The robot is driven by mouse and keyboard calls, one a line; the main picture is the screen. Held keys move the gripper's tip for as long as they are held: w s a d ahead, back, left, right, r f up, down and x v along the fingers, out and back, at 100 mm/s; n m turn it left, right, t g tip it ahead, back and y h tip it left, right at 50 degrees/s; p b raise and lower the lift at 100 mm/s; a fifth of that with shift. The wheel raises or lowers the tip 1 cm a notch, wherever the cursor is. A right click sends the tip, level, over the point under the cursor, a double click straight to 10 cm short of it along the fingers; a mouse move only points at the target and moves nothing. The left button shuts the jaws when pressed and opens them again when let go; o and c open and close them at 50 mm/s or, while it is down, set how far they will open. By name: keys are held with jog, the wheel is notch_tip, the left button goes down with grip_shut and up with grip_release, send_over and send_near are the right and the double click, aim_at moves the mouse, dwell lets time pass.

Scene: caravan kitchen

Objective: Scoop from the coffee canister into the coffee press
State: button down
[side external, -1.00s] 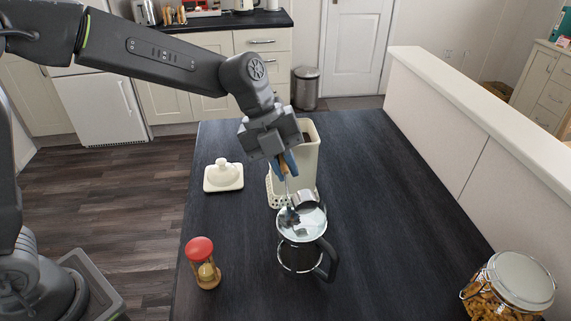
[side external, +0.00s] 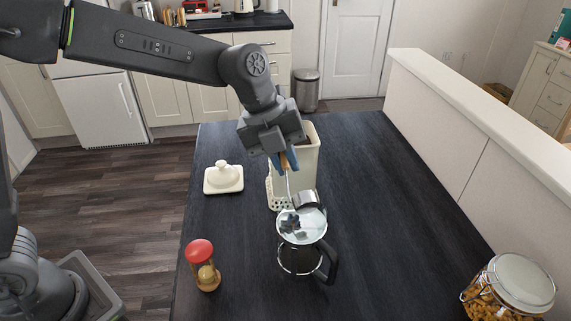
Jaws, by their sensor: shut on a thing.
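My gripper (side external: 285,162), with blue fingers, is shut on the wooden handle of a scoop (side external: 289,187). The scoop's thin metal shaft points down to the mouth of the coffee press (side external: 315,236), a glass jug with a black handle. Dark matter shows at the lower end of the shaft, within the outline of the press's mouth; I cannot tell whether it lies in the scoop or in the press. The open coffee canister (side external: 308,165), tall and cream, stands behind the press, partly hidden by my gripper. Dark contents show near its rim.
A cream lid (side external: 223,178) lies left of the canister. A perforated cream holder (side external: 279,199) and a shiny metal piece (side external: 308,199) are close behind the press.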

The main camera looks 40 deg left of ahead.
jog(key=s+d+r+m+t+y, duration=0.1)
jog(key=s+d+r+t+y, duration=0.1)
jog(key=r+t+y, duration=0.3)
jog(key=s+d+r+m+t+y, duration=0.1)
jog(key=s+d+r+t+y, duration=0.1)
jog(key=r+t+y, duration=0.3)
jog(key=shift+s+d+r+m+y, duration=0.15)
jog(key=shift+d+r+m+y, duration=0.4)
jog(key=shift+r, duration=1.25)
